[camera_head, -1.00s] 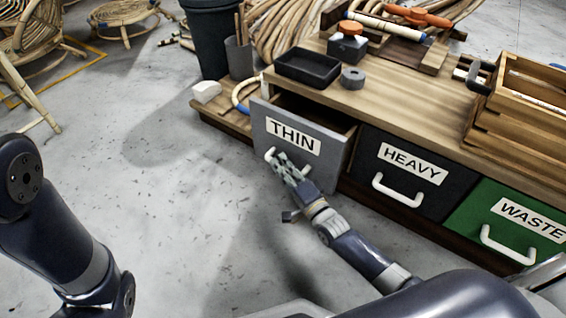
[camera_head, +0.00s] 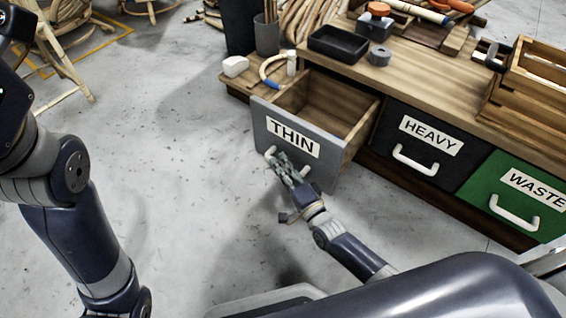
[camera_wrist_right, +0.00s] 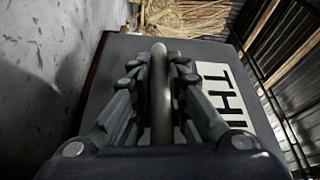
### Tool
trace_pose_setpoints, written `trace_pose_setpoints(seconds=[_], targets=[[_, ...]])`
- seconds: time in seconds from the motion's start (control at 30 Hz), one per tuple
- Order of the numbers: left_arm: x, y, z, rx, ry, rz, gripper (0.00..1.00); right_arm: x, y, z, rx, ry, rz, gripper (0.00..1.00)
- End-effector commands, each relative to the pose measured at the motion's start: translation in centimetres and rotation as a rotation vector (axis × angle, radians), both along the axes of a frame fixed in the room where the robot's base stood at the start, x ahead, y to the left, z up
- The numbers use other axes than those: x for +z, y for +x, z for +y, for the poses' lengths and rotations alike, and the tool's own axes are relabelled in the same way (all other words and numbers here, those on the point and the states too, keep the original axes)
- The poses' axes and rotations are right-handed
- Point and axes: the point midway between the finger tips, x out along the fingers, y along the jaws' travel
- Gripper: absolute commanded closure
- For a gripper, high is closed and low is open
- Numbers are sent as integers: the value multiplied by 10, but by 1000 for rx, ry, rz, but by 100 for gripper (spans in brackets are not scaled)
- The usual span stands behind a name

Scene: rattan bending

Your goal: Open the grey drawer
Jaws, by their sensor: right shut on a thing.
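The grey drawer (camera_head: 318,163), labelled THIN, stands pulled well out of the wooden workbench (camera_head: 440,90). Its wooden inside shows and looks empty. My right gripper (camera_head: 277,158) is at the front of the drawer, shut on its white handle (camera_head: 270,152). In the right wrist view the handle (camera_wrist_right: 161,95) runs between the two fingers, with the grey front (camera_wrist_right: 110,75) behind it. Most of the handle is hidden by the fingers in the head view. My left arm shows at the left, but its gripper is out of view.
The dark HEAVY drawer (camera_head: 405,178) and green WASTE drawer (camera_head: 480,205) are shut to the right. The floor (camera_head: 190,170) left of the drawer is clear.

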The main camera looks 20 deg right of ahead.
Motion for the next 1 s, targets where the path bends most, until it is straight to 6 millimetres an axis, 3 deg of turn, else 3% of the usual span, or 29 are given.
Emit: trace_pose_setpoints(seconds=[0.23,0.27,0.33,0.73,0.87,1.0], targets=[[0,1,-1,1,2,1,65,-1,0,-1,-1,1,2,100],[0,1,-1,1,2,1,65,-1,0,-1,-1,1,2,79],[0,1,-1,1,4,2,65,-1,0,-1,-1,1,2,65],[0,2,-1,4,6,4,65,-1,-4,-2,0,-1,2,65],[0,2,-1,3,5,4,65,-3,-21,-7,0,-1,3,65],[0,1,-1,2,4,3,65,-6,-51,-15,1,-1,6,65]])
